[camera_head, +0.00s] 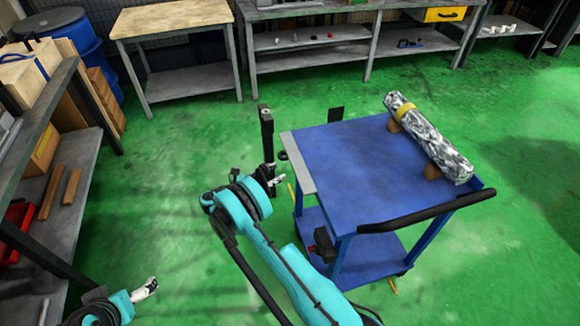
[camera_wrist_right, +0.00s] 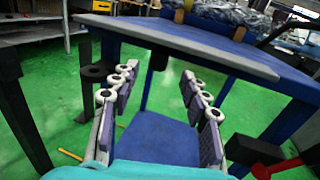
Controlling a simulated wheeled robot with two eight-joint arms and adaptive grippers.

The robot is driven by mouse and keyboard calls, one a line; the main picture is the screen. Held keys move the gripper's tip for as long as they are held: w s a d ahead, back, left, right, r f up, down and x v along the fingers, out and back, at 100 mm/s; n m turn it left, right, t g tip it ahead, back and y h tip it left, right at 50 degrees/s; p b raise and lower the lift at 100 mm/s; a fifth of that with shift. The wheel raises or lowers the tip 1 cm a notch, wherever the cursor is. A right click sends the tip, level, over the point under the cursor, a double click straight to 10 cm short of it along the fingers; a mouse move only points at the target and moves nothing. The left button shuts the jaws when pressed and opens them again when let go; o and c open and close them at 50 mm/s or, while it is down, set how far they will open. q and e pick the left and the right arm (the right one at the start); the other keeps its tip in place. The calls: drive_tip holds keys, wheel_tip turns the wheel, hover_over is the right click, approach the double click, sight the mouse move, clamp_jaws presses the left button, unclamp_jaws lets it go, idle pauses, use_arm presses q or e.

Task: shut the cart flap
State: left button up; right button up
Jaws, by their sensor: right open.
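The blue cart (camera_head: 345,160) stands right of centre in the head view. Its grey flap (camera_head: 298,165) runs along the left edge of the top and looks about level with it; the exact tilt is unclear. In the right wrist view the flap (camera_wrist_right: 180,46) crosses above the fingers, with the blue lower shelf (camera_wrist_right: 160,138) behind and below them. My right gripper (camera_head: 275,181) is left of the flap, apart from it. The wrist view shows its fingers (camera_wrist_right: 160,76) spread and empty. My left gripper (camera_head: 148,287) is far from the cart at bottom left; its opening is unclear.
A patterned cylinder (camera_head: 430,140) lies on wooden supports on the cart. A black handle (camera_head: 425,212) is on its near side. A black post (camera_head: 267,135) stands by the flap's far end. Shelving (camera_head: 75,190) lines the left; benches line the back. Green floor is open between.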

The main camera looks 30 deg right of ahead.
sight(296, 164)
drive_tip(key=d+b, duration=0.2)
drive_tip(key=d, duration=0.5)
drive_tip(key=shift+w, duration=0.1)
clamp_jaws()
